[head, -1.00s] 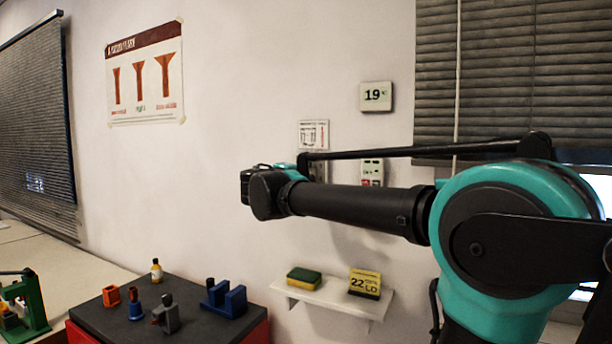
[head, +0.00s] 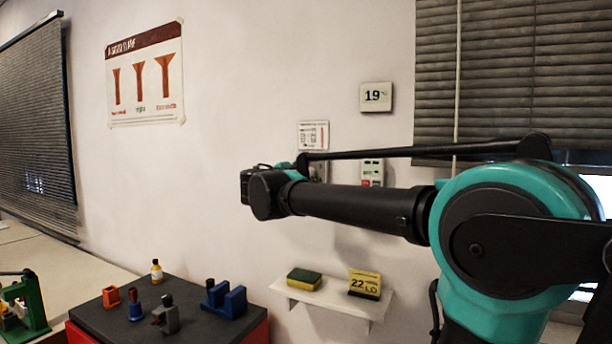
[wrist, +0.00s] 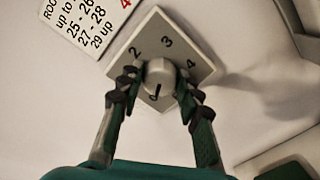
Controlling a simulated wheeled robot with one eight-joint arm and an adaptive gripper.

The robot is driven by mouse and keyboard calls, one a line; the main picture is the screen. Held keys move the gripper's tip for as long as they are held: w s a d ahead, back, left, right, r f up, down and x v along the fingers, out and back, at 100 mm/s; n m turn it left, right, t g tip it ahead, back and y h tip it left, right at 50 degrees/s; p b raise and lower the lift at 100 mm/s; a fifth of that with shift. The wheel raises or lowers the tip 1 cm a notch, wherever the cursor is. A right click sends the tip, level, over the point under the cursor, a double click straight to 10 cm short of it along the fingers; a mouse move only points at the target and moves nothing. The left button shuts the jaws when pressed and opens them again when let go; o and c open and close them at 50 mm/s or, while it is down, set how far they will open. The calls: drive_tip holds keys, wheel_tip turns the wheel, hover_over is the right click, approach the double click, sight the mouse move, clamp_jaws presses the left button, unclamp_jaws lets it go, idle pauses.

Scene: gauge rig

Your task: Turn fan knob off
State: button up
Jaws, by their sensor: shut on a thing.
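In the head view the knob is hidden behind my wrist, and only an edge of the plate (head: 319,169) shows.
A printed card (wrist: 85,22) hangs beside the plate. In the head view a display reading 19 (head: 376,97) and a small switch box (head: 372,172) are on the wall. Below my arm, a shelf (head: 335,302) holds a sponge (head: 304,279) and a yellow-black block (head: 364,284).

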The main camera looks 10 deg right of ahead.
idle(0.4)
drive_tip(key=o, duration=1.2)
drive_tip(key=shift+c, duration=0.2)
drive_tip(key=shift+a, duration=0.1)
drive_tip(key=v, duration=1.2)
